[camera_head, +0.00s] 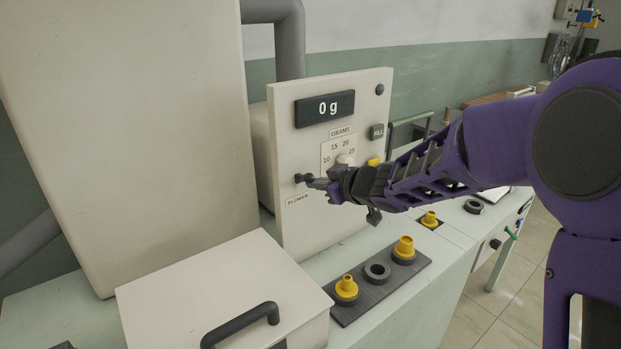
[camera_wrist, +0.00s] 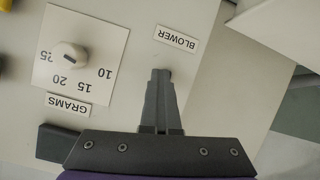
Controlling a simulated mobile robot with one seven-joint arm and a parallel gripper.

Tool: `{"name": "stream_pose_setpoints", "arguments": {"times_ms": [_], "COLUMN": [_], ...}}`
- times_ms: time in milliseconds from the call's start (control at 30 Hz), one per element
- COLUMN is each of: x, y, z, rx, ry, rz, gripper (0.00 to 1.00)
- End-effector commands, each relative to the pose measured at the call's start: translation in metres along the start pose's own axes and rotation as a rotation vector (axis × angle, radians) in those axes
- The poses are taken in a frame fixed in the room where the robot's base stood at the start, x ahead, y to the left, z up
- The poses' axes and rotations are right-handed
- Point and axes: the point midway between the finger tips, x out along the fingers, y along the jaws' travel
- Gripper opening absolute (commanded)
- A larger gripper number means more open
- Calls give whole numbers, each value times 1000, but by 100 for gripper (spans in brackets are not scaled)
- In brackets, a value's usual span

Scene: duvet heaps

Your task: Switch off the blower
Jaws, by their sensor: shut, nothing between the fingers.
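The blower switch (camera_head: 299,178) is a small dark toggle low on the left of the cream control panel (camera_head: 290,235), just above the BLOWER label (camera_head: 297,199). My gripper (camera_head: 309,180) is shut and empty, its tips right at the switch. In the wrist view my gripper (camera_wrist: 161,76) points at the panel beside the BLOWER label (camera_wrist: 177,39). The fingertips cover most of the switch there, and I cannot tell if they touch it or which way it is set.
A dark tray (camera_head: 365,310) with yellow fittings and a lidded box (camera_head: 215,285) with a black handle stand in front.

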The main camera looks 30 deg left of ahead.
Motion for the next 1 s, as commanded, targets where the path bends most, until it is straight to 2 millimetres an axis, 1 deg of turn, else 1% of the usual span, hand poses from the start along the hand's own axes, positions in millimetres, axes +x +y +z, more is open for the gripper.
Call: {"name": "stream_pose_setpoints", "arguments": {"times_ms": [33,67,100,167,300,333,367,533,567,667,1000], "x": [3,3,3,3,3,3,3,3,-1,-3,-27], "y": [-10,-10,-10,-10,-10,-10,-10,-10,4,4,6], "z": [-30,-30,-30,-29,-29,-29,-29,-29,-13,-13,-10], "rx": [-13,-13,-13,-13,-14,-14,-14,-15,-4,-5,-6], "ry": [56,56,56,56,55,55,55,55,20,19,14], "rz": [-21,-21,-21,-21,-21,-21,-22,-22,8,8,10], "gripper": [0,4,12,22,48,53,56,56,56,56,56]}}
